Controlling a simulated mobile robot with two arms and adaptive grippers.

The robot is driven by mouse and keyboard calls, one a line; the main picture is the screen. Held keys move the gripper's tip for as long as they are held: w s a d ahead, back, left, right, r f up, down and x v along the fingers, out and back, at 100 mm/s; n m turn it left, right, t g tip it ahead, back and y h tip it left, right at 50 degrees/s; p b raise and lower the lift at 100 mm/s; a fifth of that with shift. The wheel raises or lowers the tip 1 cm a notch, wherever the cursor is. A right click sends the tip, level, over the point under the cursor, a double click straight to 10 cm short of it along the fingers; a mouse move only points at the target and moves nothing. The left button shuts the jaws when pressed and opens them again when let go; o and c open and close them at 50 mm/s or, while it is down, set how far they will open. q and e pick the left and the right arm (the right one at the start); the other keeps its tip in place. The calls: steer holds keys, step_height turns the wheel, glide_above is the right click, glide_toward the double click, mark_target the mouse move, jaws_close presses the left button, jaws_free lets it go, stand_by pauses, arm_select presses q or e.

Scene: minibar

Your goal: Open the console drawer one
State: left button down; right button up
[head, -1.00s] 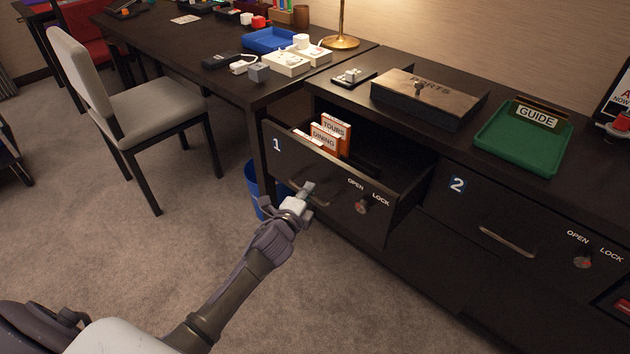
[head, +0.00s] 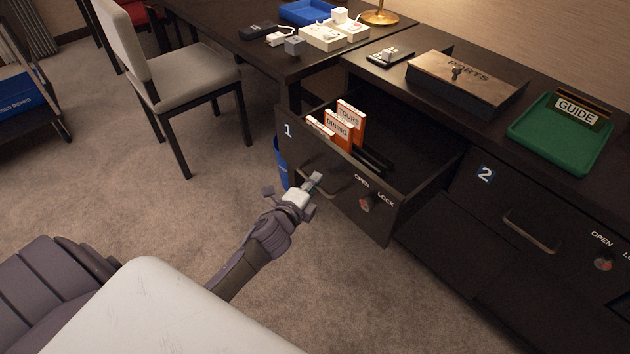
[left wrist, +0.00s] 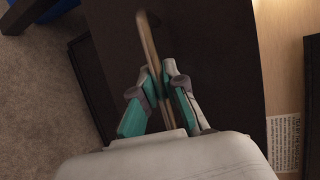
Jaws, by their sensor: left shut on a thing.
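Console drawer one (head: 345,195), dark and marked with a white 1, stands pulled out of the console at the centre of the head view. Orange-edged cards reading TOURS (head: 349,114) and DINING (head: 337,128) stand inside it. My left gripper (head: 312,184) is at the drawer's front, shut on its bar handle (head: 345,195). In the left wrist view the handle (left wrist: 149,45) runs between the two fingers of the gripper (left wrist: 160,82). The drawer's OPEN/LOCK knob (head: 365,204) is right of the handle. My right gripper is not in view.
Drawer two (head: 500,205) is shut, to the right. A blue bin (head: 281,160) is beside the drawer's left end. A chair (head: 185,85) stands at the left, with open carpet in front.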

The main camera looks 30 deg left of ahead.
arm_select(q)
steer(key=c, duration=1.2)
jaws_free()
steer(key=shift+s, duration=0.1)
steer(key=s+r, duration=0.2)
steer(key=s, duration=0.9)
steer(key=shift+s+d, duration=0.3)
